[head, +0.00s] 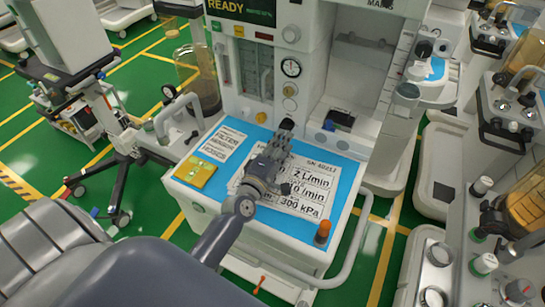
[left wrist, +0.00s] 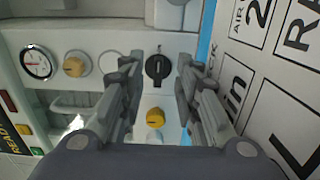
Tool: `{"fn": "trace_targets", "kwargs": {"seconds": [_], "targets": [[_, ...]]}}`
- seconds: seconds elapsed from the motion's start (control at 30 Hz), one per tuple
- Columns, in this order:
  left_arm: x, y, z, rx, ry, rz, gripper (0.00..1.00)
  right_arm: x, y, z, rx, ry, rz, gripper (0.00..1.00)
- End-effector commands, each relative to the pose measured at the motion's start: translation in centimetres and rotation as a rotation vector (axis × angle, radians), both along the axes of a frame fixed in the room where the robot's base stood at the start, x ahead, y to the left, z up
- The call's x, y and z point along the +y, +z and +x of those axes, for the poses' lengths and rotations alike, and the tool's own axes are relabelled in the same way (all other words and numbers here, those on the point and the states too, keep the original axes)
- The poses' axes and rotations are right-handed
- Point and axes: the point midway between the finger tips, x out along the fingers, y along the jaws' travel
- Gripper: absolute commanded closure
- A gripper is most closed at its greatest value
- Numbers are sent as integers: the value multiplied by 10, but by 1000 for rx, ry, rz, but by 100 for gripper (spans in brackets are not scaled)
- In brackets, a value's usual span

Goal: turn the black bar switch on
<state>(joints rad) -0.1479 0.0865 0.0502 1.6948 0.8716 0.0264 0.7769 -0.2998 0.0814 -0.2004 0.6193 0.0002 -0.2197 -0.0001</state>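The black bar switch (left wrist: 157,70) is a round black knob with a raised bar on the pale front panel of the cart. In the left wrist view its bar runs roughly up and down the picture. My left gripper (head: 281,136) reaches over the cart's worktop toward the panel. In the left wrist view its fingers stand apart on either side of the switch, with a gap to it on both sides. No contact shows. In the head view the gripper largely hides the switch. My right gripper is not in view.
A yellow knob (left wrist: 155,118), a tan knob (left wrist: 75,66) and a round gauge (left wrist: 37,64) are near the switch. Below lies a blue worktop (head: 343,184) with printed sheets, a yellow pad (head: 195,172) and an orange-capped item (head: 322,233). Other equipment crowds the right.

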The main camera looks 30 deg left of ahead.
Motion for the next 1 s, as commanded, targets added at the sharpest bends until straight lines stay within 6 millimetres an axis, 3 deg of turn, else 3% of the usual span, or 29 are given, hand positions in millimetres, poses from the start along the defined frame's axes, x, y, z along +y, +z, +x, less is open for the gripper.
{"fn": "trace_targets", "kwargs": {"seconds": [0.2, 0.4, 1.0], "targets": [[-3, -1, -44, 2, -1, 1, 70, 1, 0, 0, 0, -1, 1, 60], [-4, 0, -67, 1, 0, 1, 70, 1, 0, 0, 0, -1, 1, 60], [-4, 0, -73, 0, -1, 1, 70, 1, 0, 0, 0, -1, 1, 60]]}}
